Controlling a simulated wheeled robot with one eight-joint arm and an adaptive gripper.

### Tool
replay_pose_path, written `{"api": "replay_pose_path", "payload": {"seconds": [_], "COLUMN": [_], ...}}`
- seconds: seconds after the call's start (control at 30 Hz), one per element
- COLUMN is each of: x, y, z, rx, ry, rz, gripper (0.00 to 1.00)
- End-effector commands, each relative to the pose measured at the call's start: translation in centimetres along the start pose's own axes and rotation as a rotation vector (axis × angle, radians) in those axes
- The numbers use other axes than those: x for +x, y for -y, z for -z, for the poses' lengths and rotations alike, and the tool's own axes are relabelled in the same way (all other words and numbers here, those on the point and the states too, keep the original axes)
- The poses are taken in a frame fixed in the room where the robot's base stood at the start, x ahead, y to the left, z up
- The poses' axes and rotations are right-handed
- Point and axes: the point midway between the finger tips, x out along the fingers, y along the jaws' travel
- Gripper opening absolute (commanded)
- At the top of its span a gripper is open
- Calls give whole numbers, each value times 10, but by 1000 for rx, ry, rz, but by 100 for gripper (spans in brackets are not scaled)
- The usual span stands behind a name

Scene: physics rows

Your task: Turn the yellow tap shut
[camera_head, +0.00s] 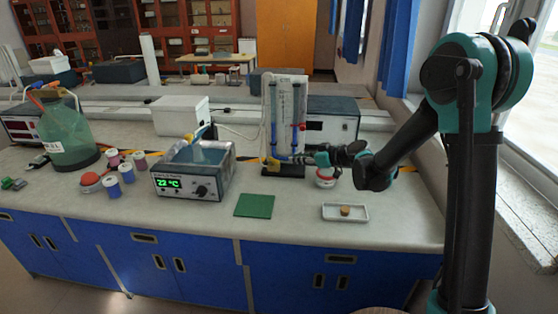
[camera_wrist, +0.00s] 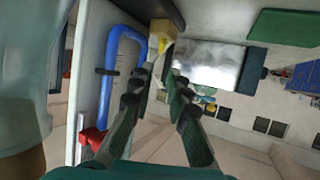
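The tap stand is a pale upright panel with blue tubes (camera_head: 302,112) on a dark base, in the middle of the bench. In the wrist view, a thick blue tube (camera_wrist: 112,62) runs up the panel and bends over at the top. A yellow part (camera_wrist: 160,27), which looks like the tap, shows just beyond my fingertips. My gripper (camera_head: 296,158) is low in front of the stand, reaching in from the right. In the wrist view its fingers (camera_wrist: 170,66) lie close together with a narrow gap and nothing visible between them. I cannot tell whether they touch the tap.
A water bath (camera_head: 193,176) with a green display stands left of the stand. A green mat (camera_head: 255,205) and a white tray (camera_head: 357,212) with a cork lie in front. A red-and-white container (camera_head: 325,178) stands under my arm. A green bottle (camera_head: 68,135) is far left.

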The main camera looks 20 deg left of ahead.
Motion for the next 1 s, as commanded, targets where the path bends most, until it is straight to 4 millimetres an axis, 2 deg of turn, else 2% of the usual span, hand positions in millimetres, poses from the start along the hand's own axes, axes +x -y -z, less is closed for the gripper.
{"api": "replay_pose_path", "payload": {"seconds": [0.03, 0.3, 0.5, 0.7, 0.93, 1.0], "x": [11, 63, 88, 98, 98, 98], "y": [0, 0, 0, 0, 0, 0], "z": [0, 0, 0, 0, 0, 0], "rx": [-2, -1, 0, 0, 0, 0], "ry": [0, 0, 0, 0, 0, 0], "rz": [2, 1, 1, 0, -1, -1], "gripper": [16, 16, 16, 16, 16, 10]}}
